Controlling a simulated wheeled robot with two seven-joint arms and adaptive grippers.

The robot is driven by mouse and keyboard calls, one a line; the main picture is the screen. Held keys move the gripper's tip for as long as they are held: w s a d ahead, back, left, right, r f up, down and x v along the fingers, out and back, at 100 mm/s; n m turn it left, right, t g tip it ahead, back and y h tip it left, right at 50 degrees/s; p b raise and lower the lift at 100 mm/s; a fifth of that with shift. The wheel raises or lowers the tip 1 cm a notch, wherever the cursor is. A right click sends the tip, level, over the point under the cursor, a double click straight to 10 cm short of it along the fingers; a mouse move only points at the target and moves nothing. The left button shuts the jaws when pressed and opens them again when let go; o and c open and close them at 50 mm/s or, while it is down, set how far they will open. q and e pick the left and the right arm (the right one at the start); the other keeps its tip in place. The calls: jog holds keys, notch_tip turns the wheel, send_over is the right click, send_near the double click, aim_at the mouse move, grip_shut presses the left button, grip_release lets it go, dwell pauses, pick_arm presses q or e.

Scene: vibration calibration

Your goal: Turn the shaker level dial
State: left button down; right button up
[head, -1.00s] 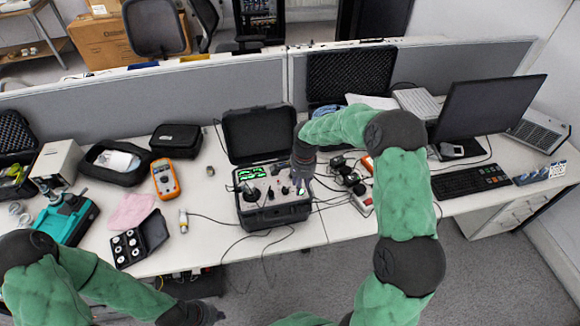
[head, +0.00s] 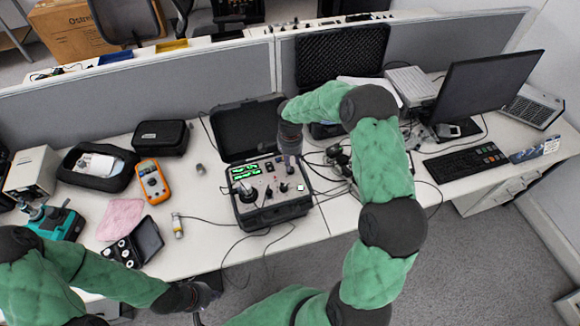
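The shaker unit (head: 272,215) is a black case with its lid (head: 245,128) open on the desk. Its panel carries a green lit display (head: 244,172) and several dark knobs. One dark knob (head: 283,187) shows on the panel just below my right gripper (head: 290,163); I cannot tell which knob is the level dial. My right gripper points down over the panel's upper right part. Its fingers are too small to tell open from shut, or whether they touch a knob. My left gripper (head: 207,294) is low in front of the desk, away from the unit, its fingers unclear.
An orange multimeter (head: 153,181), a pink cloth (head: 121,219) and a small black case (head: 134,243) lie left of the unit. Cables run around it. A monitor (head: 490,92) and keyboard (head: 465,162) stand at the right. Some desk in front of the unit is clear.

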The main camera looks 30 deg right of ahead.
jog(key=shift+f, duration=2.05)
grip_shut()
